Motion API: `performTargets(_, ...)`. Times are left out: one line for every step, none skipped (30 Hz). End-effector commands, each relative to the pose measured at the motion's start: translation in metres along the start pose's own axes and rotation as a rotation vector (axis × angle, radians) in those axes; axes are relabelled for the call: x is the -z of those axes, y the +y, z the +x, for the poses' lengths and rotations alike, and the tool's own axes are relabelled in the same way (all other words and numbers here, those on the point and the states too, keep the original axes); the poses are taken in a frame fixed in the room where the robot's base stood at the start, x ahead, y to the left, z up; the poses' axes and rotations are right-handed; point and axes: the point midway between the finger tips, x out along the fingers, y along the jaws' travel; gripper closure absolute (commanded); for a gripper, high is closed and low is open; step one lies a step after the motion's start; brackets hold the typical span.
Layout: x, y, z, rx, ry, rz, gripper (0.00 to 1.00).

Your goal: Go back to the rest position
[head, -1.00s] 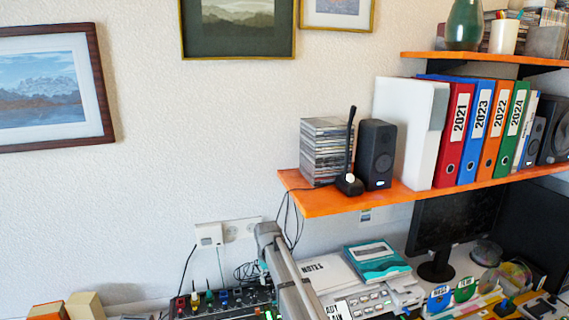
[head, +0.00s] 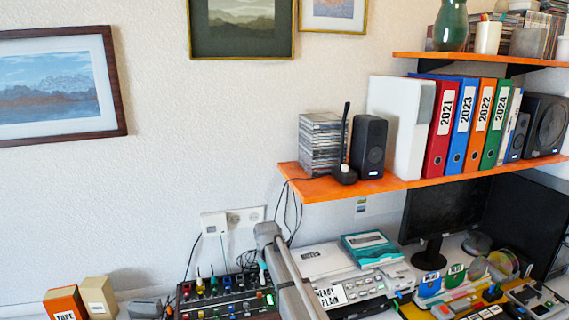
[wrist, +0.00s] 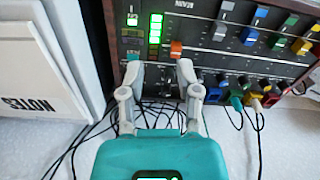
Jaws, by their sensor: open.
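My gripper (wrist: 160,78) shows in the wrist view with its two grey fingers apart and nothing between them. Its fingertips appear in front of the lower edge of a black mixer panel (wrist: 225,45) with coloured knobs and green level lights. I cannot tell the gap between fingers and panel. In the head view my grey arm link rises over the desk, between the mixer (head: 228,298) and the white devices.
Black cables (wrist: 150,115) hang behind my gripper. A white box marked NOTES (wrist: 35,75) lies left of it. In the head view an orange shelf (head: 330,189) with binders overhangs the desk at right. Orange and cream boxes (head: 97,298) stand at lower left.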

Motion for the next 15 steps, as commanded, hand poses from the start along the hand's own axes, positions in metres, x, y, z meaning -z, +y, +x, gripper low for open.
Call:
performTargets(0.000, 0.000, 0.000, 0.000, 0.000, 0.000, 0.57)
performTargets(0.000, 0.000, 0.000, 0.000, 0.000, 0.000, 0.57)
performTargets(-0.007, 0.003, 0.000, 0.000, 0.000, 0.007, 0.57)
performTargets(-0.011, 0.004, 0.001, 0.000, 0.000, 0.012, 0.57)
performTargets(-0.014, 0.006, 0.001, 0.000, 0.000, 0.017, 0.57)
performTargets(-0.019, 0.008, 0.001, 0.000, 0.000, 0.022, 0.57)
performTargets(-0.022, 0.010, 0.001, 0.000, 0.000, 0.026, 0.57)
performTargets(-0.025, 0.011, 0.001, 0.000, 0.000, 0.030, 0.57)
performTargets(-0.029, 0.013, 0.001, 0.000, 0.000, 0.036, 0.57)
performTargets(-0.034, 0.015, 0.001, 0.000, 0.000, 0.042, 0.57)
performTargets(-0.039, 0.017, 0.002, 0.000, 0.000, 0.048, 0.57)
performTargets(-0.045, 0.020, 0.002, 0.000, 0.000, 0.055, 0.57)
performTargets(-0.049, 0.022, 0.002, 0.000, 0.000, 0.061, 0.57)
performTargets(-0.053, 0.024, 0.002, 0.000, 0.000, 0.067, 0.57)
performTargets(-0.062, 0.028, 0.003, 0.000, 0.000, 0.078, 0.57)
